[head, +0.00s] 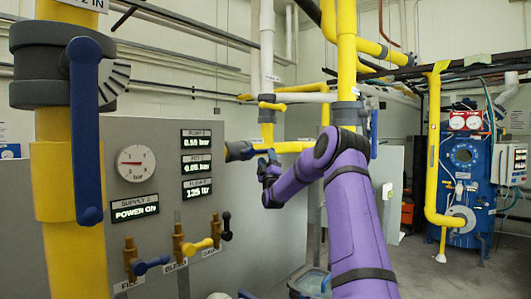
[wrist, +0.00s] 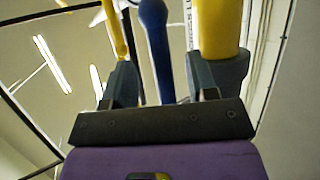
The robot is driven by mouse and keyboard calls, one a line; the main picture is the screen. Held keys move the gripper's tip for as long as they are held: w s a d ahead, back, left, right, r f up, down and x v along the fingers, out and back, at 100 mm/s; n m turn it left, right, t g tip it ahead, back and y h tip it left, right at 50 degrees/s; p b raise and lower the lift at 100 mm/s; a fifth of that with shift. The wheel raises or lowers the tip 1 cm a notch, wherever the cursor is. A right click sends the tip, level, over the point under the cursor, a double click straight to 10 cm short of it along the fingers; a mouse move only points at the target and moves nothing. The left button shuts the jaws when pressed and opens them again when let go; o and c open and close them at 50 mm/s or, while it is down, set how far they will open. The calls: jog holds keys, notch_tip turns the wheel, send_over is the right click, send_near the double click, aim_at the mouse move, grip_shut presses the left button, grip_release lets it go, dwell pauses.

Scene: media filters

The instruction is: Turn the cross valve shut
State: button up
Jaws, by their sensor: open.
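A blue lever (wrist: 155,45) shows between the fingers; contact cannot be told. A yellow pipe (wrist: 217,28) shows behind the right finger and a yellow bar (wrist: 115,30) behind the left.
A large blue lever (head: 86,140) hangs on the yellow pipe at left. Another blue lever (head: 374,133) hangs right of my arm. A grey panel (head: 165,200) carries a gauge, displays and small taps. A blue machine (head: 462,180) stands at right. Floor (head: 425,265) shows clear at right.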

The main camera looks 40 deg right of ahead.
jog(key=shift+x, duration=2.1)
grip_shut()
